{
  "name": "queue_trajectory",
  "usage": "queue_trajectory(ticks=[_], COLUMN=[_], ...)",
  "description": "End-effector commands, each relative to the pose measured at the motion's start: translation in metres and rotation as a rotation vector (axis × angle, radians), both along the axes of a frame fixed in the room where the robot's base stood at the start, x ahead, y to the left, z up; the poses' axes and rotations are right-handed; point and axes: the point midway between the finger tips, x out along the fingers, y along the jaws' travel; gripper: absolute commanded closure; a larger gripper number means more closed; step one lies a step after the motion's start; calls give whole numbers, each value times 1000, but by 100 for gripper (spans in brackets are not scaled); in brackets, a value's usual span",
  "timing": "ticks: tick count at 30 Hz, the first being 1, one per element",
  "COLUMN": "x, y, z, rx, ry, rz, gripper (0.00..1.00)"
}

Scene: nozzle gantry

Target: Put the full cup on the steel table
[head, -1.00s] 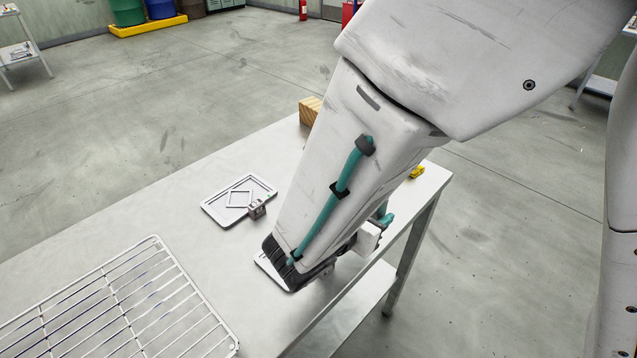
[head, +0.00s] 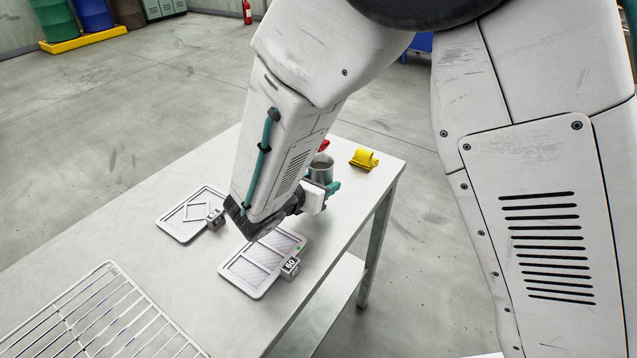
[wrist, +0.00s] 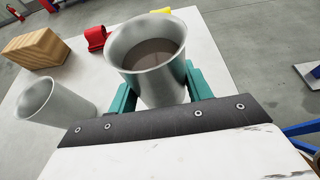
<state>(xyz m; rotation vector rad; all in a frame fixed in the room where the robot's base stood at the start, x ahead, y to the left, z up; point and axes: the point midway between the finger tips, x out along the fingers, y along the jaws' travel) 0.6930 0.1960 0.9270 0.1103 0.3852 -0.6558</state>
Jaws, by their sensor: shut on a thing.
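The full cup (wrist: 146,62) is grey metal with a brown filling, upright in the wrist view. My gripper (wrist: 160,88) is shut on it, with teal fingers on either side. In the head view the cup (head: 321,168) shows beside my gripper (head: 322,186), over the far right part of the pale steel table (head: 352,215). I cannot tell whether its base touches the table. A second grey cup (wrist: 50,103) stands to the left in the wrist view. Its visible inside looks empty.
A wooden block (wrist: 35,48), a red object (wrist: 97,38) and a yellow object (head: 364,159) lie near the held cup. Two pale framed plates (head: 268,262) (head: 180,230) with small tags and a wire rack (head: 100,318) lie on the nearer table.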

Motion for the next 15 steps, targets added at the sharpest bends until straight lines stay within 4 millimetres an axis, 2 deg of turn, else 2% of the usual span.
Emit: queue_trajectory(ticks=[5, 11, 15], x=[5, 5, 5], y=[0, 0, 0], z=[-7, -33, -35], rx=[-2, -3, 0], ry=[2, 3, 0], rz=[1, 1, 0], gripper=[77, 77, 77])
